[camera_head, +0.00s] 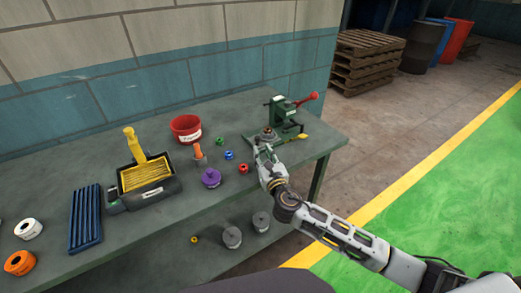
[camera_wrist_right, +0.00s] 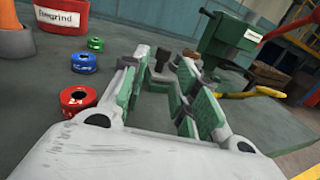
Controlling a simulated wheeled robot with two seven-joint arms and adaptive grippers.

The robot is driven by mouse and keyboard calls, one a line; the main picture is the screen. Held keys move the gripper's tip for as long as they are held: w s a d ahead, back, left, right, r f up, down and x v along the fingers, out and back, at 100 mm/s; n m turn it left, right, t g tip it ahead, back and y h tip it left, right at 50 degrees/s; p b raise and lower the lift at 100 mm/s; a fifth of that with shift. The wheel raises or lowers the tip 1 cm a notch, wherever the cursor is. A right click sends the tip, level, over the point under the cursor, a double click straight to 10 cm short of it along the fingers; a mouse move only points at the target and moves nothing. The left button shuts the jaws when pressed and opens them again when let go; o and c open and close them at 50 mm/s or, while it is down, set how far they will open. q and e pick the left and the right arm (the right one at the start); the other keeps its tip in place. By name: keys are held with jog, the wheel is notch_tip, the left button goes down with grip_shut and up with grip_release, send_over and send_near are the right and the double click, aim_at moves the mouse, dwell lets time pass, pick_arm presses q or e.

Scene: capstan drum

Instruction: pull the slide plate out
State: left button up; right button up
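A green bench device (camera_head: 284,110) with a red-tipped handle stands at the right end of the table. It also shows at the upper right of the right wrist view (camera_wrist_right: 226,42). I cannot clearly pick out the slide plate. A small dark part (camera_wrist_right: 162,58) lies just ahead of the fingertips in the right wrist view, in front of the device. My right gripper (camera_head: 264,140) reaches the table's right end, at the device's near left. In its wrist view the two green-padded fingers (camera_wrist_right: 160,78) are apart, with no clear grip on anything. My left gripper is out of view.
Red, blue and green rings (camera_head: 228,155) lie left of my right gripper, near a purple lidded piece (camera_head: 211,178). A red bucket (camera_head: 186,129) stands behind. A yellow-handled tool (camera_head: 293,138) lies by the device. A black tray with a yellow brush (camera_head: 148,176) is farther left.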

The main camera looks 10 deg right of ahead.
jog(key=shift+s+d, duration=0.2)
jog(key=shift+s, duration=2.5)
